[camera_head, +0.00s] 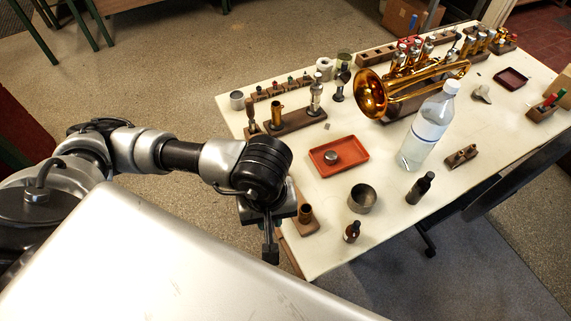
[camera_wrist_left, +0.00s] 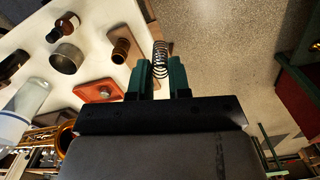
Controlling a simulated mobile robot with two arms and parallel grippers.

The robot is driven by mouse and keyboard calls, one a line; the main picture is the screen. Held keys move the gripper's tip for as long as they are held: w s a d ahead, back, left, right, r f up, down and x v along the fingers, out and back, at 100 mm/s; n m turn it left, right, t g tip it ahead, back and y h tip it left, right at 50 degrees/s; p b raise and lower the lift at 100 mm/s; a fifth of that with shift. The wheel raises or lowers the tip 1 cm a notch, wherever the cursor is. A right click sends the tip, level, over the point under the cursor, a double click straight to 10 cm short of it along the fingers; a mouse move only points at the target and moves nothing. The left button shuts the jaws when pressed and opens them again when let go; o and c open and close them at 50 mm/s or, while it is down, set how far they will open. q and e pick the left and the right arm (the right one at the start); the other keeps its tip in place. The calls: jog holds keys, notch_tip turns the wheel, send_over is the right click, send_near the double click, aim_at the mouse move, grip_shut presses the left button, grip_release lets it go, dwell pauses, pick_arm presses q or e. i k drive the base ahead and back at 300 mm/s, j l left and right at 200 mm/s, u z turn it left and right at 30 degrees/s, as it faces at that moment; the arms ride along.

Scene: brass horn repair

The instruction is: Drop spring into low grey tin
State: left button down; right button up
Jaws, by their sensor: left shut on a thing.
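My left gripper (camera_head: 270,254) points down at the near left edge of the white table. In the left wrist view the left gripper (camera_wrist_left: 161,78) is shut on a dark coil spring (camera_wrist_left: 160,52), which stands out past the fingertips against the floor, just off the table edge. I cannot make out the spring in the head view. A low, round grey tin (camera_head: 362,198) stands open on the table, to the right of the gripper and apart from it. The tin also shows in the left wrist view (camera_wrist_left: 67,58). My right gripper is not in view.
A dark bottle (camera_head: 420,188), an orange tray (camera_head: 339,156) and a clear bottle (camera_head: 427,128) surround the tin. A brass horn (camera_head: 415,88) lies farther back.

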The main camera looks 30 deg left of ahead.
aim_at(362, 199)
jog(key=k+z, duration=0.1)
jog(key=z, duration=0.25)
jog(key=k+z, duration=0.15)
jog(key=z, duration=0.25)
jog(key=k+z, duration=0.1)
jog(key=z, duration=0.25)
